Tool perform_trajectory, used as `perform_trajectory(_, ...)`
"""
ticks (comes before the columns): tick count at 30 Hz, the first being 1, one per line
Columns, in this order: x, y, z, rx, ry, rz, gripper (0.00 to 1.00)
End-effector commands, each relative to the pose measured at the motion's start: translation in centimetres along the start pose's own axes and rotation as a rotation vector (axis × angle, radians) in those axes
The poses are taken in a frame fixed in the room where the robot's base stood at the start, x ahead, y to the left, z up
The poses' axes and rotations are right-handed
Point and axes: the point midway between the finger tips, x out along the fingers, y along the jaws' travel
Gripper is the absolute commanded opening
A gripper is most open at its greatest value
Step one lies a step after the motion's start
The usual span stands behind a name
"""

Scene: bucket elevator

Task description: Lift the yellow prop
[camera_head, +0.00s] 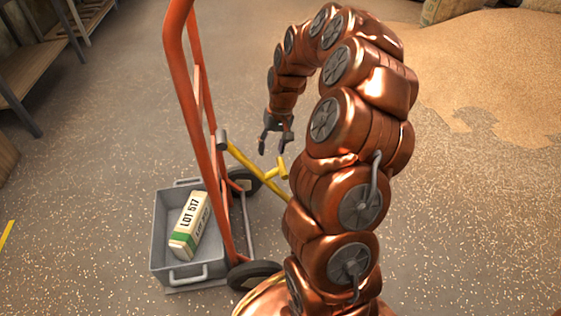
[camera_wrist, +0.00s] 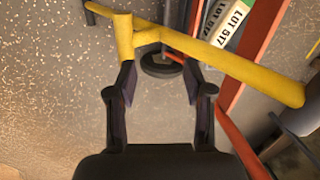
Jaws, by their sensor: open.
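The yellow prop (camera_head: 250,168) is a bar that slants down to the right from the orange hand truck, with a short crosspiece near its middle. Its lower end is hidden behind my arm. My gripper (camera_head: 275,137) hangs above the prop, pointing down, its fingers apart and empty. In the wrist view the prop (camera_wrist: 225,62) runs across the picture just beyond the fingertips of my gripper (camera_wrist: 159,78). Its crosspiece (camera_wrist: 123,38) lies close to the left fingertip. I cannot tell whether they touch.
The orange hand truck (camera_head: 187,85) stands upright on dark wheels. Beside it a grey bin (camera_head: 160,240) holds a box labelled LOT 517 (camera_head: 190,223). A grain heap (camera_head: 490,70) covers the floor at back right. A shelf (camera_head: 30,70) stands at far left.

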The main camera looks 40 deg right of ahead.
Motion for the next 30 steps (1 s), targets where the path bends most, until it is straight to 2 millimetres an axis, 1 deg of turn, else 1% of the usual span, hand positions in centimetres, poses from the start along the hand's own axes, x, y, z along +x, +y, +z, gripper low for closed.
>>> perform_trajectory(1,0.6,1.5,-0.8,0.028,0.006,0.001,0.52)
perform_trajectory(3,1.0,3.1,-1.6,0.057,0.021,0.003,0.52)
perform_trajectory(6,1.6,4.8,-2.3,0.083,0.031,0.007,0.52)
perform_trajectory(8,1.8,5.2,-2.5,0.091,0.034,0.009,0.52)
perform_trajectory(14,2.8,5.5,-2.6,0.095,0.037,0.01,0.52)
perform_trajectory(17,3.9,5.5,-2.7,0.095,0.037,0.01,0.52)
perform_trajectory(27,8.7,5.5,-2.8,0.093,0.035,0.01,0.52)
perform_trajectory(30,9.4,5.5,-2.8,0.093,0.035,0.009,0.52)
